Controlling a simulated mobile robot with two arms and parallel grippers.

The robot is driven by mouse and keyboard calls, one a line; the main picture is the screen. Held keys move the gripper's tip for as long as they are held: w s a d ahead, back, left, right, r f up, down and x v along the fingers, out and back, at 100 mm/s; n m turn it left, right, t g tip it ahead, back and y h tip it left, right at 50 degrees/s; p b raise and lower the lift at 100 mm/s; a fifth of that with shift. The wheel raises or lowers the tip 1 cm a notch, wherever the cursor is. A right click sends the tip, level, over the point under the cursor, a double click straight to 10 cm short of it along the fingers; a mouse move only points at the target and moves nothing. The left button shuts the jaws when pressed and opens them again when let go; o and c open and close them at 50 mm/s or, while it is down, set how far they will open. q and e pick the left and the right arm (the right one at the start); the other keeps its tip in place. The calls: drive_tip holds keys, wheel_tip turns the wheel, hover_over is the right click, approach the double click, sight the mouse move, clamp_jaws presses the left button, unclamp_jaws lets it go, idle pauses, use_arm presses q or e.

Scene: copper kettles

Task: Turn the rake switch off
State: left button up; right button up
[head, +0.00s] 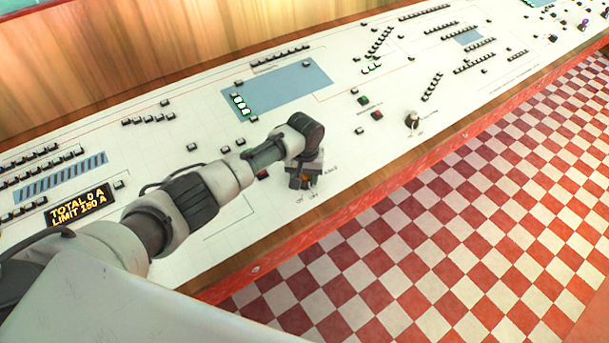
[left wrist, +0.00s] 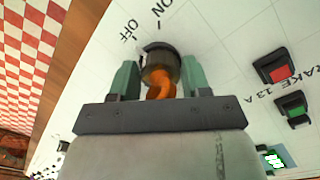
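The rake switch (left wrist: 160,70) is a round dark knob with an orange grip on the white panel. It is at the top middle of the left wrist view, beside the printed words ON and OFF. My left gripper (left wrist: 160,75) has its two green fingers on either side of the knob, very close to it. I cannot tell whether they touch it. In the head view my left gripper (head: 304,180) is over the panel's front edge and hides most of the knob. My right gripper is not in view.
A red button (left wrist: 280,74) and a dark green button (left wrist: 294,106) sit right of the switch, by the label "RAKE 13 A". Another rotary switch (head: 412,120) stands farther right along the desk. A lit display (head: 78,207) reads "TOTAL 0 A, LIMIT 150 A". Checkered floor lies in front.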

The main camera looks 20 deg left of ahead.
use_arm(q)
drive_tip(key=o, duration=0.3)
drive_tip(key=shift+r, duration=0.1)
wheel_tip(320, 180, up, 11)
drive_tip(key=shift+f+b, duration=0.2)
drive_tip(key=shift+b, duration=0.15)
idle(0.4)
